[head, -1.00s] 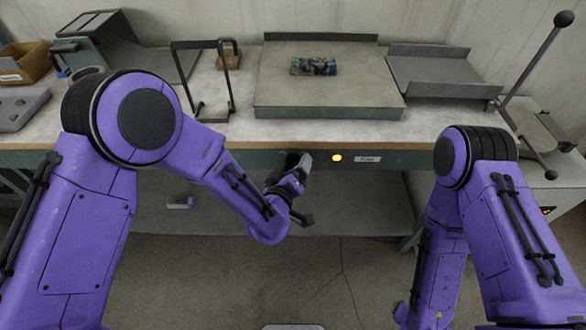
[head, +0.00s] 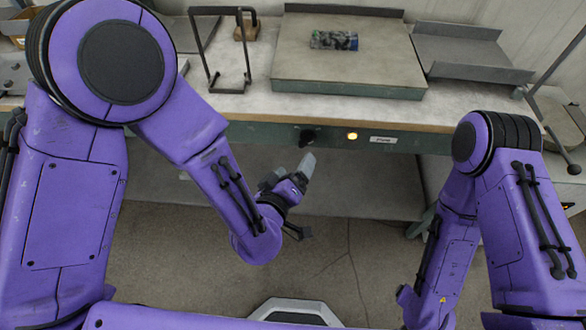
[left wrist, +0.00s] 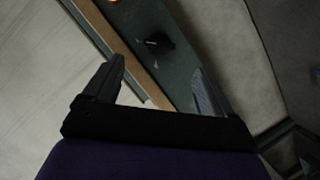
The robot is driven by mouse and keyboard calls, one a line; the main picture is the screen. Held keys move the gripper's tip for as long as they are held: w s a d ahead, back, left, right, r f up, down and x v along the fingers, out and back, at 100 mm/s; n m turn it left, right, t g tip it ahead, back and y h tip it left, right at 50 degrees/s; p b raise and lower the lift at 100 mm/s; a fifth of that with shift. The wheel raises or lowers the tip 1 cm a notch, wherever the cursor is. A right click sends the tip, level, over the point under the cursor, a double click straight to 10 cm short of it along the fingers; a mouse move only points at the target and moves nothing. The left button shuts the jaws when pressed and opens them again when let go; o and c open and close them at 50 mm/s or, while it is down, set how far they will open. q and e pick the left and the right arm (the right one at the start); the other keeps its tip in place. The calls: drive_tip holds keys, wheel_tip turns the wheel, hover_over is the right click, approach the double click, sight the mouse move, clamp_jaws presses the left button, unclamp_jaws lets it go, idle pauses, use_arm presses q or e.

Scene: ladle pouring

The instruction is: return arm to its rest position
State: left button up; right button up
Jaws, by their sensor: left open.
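My left arm comes in from the left, bent down in front of the workbench. My left gripper (head: 303,198) is open and empty, below the bench's front edge and apart from it. In the left wrist view, its two fingers (left wrist: 160,82) stand wide apart with nothing between them. Beyond them are the bench edge and a black knob (left wrist: 156,42), which also shows in the head view (head: 308,136). My right arm (head: 465,220) is folded down at the right, and its gripper does not show.
A black wire frame (head: 211,60) and a grey tray (head: 460,50) stand on either side. A lower shelf (head: 370,185) lies under the bench. The floor in front looks clear.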

use_arm(q)
drive_tip(key=s+a+f+g+y, duration=0.2)
drive_tip(key=s+a+f+g, duration=0.15)
drive_tip(key=a+f, duration=0.45)
drive_tip(key=s+a+f+g+y, duration=0.3)
drive_tip(key=s+a+f, duration=0.1)
drive_tip(key=a+f, duration=0.4)
drive_tip(key=s+a+f+g+y, duration=0.1)
drive_tip(key=s+a+f+g, duration=0.1)
drive_tip(key=s+a, duration=0.3)
drive_tip(key=s+a+f+g+y, duration=0.1)
drive_tip(key=s+a+f+g, duration=0.1)
drive_tip(key=s+a+f, duration=0.3)
drive_tip(key=s+a, duration=0.1)
drive_tip(key=s, duration=0.3)
drive_tip(key=shift+s+n, duration=0.3)
drive_tip(key=shift+n, duration=0.1)
